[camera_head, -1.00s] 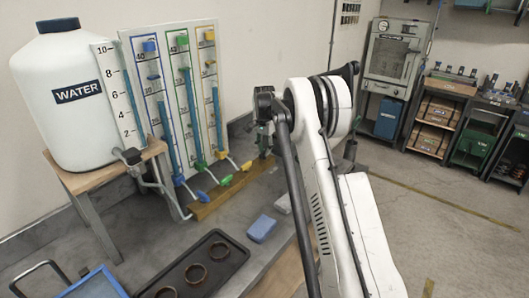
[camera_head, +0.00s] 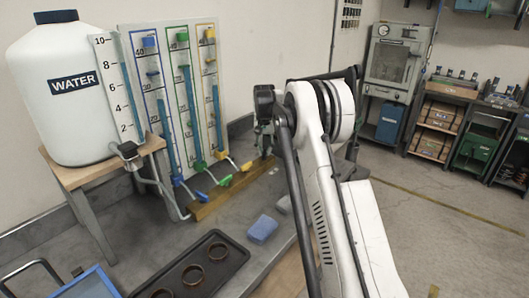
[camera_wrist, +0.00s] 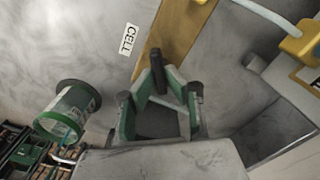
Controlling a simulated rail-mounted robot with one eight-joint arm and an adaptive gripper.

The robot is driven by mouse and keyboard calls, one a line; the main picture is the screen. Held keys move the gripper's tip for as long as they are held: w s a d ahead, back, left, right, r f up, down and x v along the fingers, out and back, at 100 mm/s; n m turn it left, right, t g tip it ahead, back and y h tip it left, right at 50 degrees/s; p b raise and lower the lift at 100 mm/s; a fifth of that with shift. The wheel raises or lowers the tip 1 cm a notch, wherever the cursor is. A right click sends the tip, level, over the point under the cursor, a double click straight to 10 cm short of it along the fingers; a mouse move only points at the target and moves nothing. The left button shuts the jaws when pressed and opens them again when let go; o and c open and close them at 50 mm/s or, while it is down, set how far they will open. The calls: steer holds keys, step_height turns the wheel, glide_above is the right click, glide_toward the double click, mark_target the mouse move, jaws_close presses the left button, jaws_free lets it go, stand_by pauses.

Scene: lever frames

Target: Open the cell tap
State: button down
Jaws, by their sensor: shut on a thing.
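A "CELL" label (camera_wrist: 129,39) lies on the bench beside a wooden rail (camera_wrist: 172,42) in the wrist view. My gripper (camera_wrist: 160,84) is at the end of this rail, its fingers closed around a dark, narrow upright piece (camera_wrist: 157,70), which looks like the cell tap's handle. The fingers cover much of it, and whether the tap is open or shut cannot be told. In the head view my gripper (camera_head: 265,142) is low at the right end of the rail (camera_head: 235,188), and the tap there is hidden behind it.
Blue (camera_head: 202,196), green (camera_head: 224,181) and yellow (camera_head: 247,166) taps line the rail under the gauge board. A white water tank (camera_head: 62,95) stands at left. A green-and-clear cylindrical vessel (camera_wrist: 68,112) is near the gripper. A blue sponge (camera_head: 262,229) and dark tray (camera_head: 205,270) lie in front.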

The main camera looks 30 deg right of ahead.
mark_target(264, 151)
stand_by(0.3)
steer(key=c, duration=1.8)
jaws_free()
steer(key=shift+r, duration=0.1)
step_height(264, 151, up, 12)
steer(key=shift+f, duration=0.1)
